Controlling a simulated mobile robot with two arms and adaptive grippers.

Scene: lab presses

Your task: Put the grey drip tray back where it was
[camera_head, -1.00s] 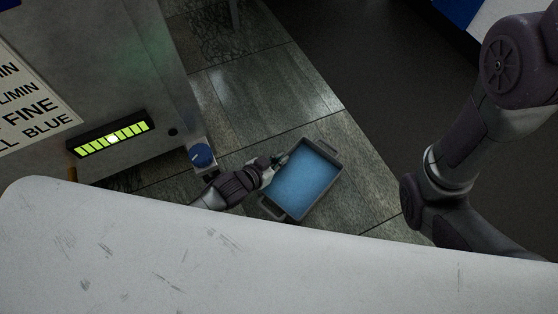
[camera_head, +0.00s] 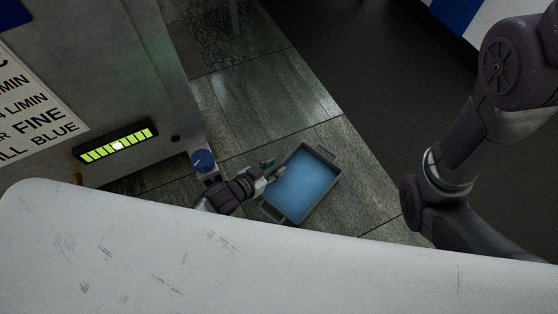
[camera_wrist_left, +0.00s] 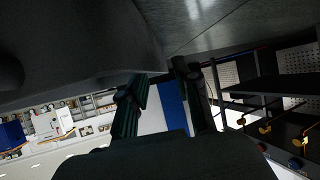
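The grey drip tray (camera_head: 333,191) lies on the tiled floor, with a flat blue layer inside and a handle at each end. My left gripper (camera_head: 274,166) is at the tray's left long side, close to its rim. Its two fingers are spread and hold nothing that I can see. The left wrist view also shows the left gripper (camera_wrist_left: 160,74) with its fingers apart. A large dark grey shape fills the upper left there; I cannot tell whether it is the tray. My right arm shows at the right, but its gripper is out of sight.
A grey machine (camera_head: 110,60) with a lit green gauge (camera_head: 116,143) and a printed label stands at the left. A blue knob (camera_head: 203,159) sticks out by its lower corner, close to my left wrist. Bare floor tiles (camera_head: 255,95) lie beyond the tray.

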